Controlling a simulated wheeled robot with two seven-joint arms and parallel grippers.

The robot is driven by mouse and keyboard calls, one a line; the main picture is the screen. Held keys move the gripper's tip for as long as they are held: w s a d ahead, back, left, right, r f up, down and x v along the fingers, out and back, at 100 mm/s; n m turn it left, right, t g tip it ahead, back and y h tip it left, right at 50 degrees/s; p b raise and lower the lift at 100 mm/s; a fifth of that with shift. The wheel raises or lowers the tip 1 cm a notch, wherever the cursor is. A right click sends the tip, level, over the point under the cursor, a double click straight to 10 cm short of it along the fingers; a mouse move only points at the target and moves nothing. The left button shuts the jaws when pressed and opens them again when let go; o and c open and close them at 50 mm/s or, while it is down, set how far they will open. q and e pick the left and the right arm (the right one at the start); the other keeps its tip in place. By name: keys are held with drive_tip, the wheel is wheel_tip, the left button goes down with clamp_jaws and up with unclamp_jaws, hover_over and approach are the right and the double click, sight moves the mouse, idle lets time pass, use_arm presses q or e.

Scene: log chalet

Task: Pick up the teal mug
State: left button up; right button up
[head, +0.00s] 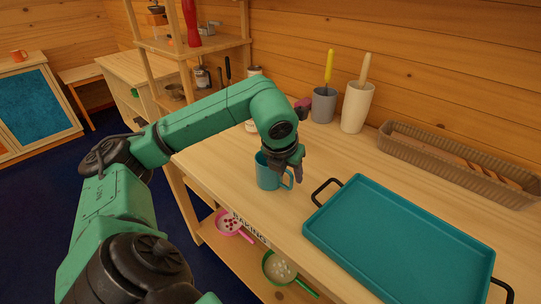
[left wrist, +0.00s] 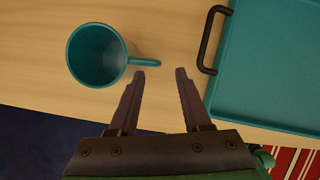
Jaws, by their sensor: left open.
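The teal mug (head: 266,172) stands upright on the wooden table near its front edge. In the left wrist view the mug (left wrist: 92,55) is seen from above, looks empty, and its handle (left wrist: 145,62) points right. My left gripper (head: 293,168) is over the handle side of the mug. In the left wrist view my left gripper (left wrist: 161,74) is open, with nothing between its fingers. The handle's end lies just ahead of the fingertips; contact cannot be told. My right gripper is not in view.
A teal tray (head: 395,240) with black handles lies close to the right of the mug. A woven basket (head: 455,170), a cream cup (head: 357,108) and a grey cup (head: 323,106) stand at the back. Pink (head: 232,223) and green pans sit on the lower shelf.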

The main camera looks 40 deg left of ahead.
sight(291, 181)
use_arm(q)
drive_tip(key=p+x, duration=0.1)
drive_tip(key=x, duration=0.4)
drive_tip(key=shift+a+f, duration=0.1)
drive_tip(key=shift+a, duration=0.1)
clamp_jaws()
idle(1.1)
